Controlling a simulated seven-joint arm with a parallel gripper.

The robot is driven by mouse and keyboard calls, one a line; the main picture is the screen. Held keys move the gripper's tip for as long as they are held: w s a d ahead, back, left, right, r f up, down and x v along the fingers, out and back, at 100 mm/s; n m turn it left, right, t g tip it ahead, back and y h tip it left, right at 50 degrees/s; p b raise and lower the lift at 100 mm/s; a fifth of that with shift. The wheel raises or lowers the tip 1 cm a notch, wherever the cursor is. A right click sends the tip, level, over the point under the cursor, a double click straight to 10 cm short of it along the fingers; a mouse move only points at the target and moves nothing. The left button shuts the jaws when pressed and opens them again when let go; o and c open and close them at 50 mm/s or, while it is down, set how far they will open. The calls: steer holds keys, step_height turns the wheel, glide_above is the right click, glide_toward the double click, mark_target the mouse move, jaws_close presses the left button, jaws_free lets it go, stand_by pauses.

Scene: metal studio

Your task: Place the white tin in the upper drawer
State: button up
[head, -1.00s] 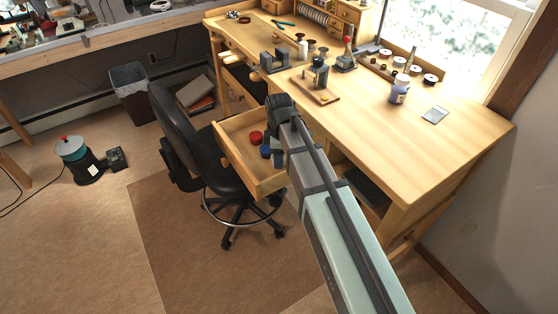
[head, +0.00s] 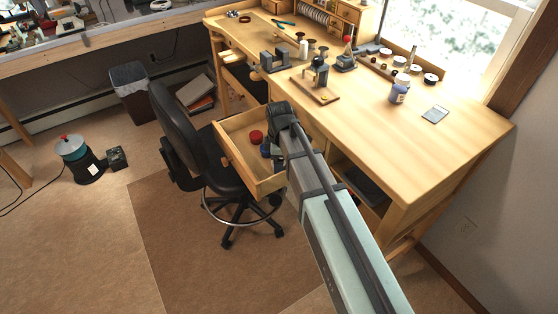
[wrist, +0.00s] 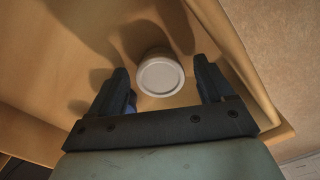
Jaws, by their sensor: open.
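In the wrist view the white tin (wrist: 160,75) stands on the floor of an open wooden drawer (wrist: 60,90), between the two spread fingers of my gripper (wrist: 161,68). Neither finger is seen to press on it. In the head view my gripper (head: 278,148) reaches into the right part of the open drawer (head: 222,150) below the bench top, and my arm hides the white tin. A red tin (head: 256,137) and a blue tin (head: 265,150) are also in this drawer. Something blue (wrist: 132,101) shows beside the left finger in the wrist view.
The drawer's side wall (wrist: 235,60) is close to the right finger. A black chair (head: 178,125) stands against the drawer's left side. The bench top (head: 400,135) above carries small tools, spools and a bottle (head: 399,90).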

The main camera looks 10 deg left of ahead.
step_height(320, 180, up, 12)
steer(key=shift+r, duration=0.2)
stand_by(0.7)
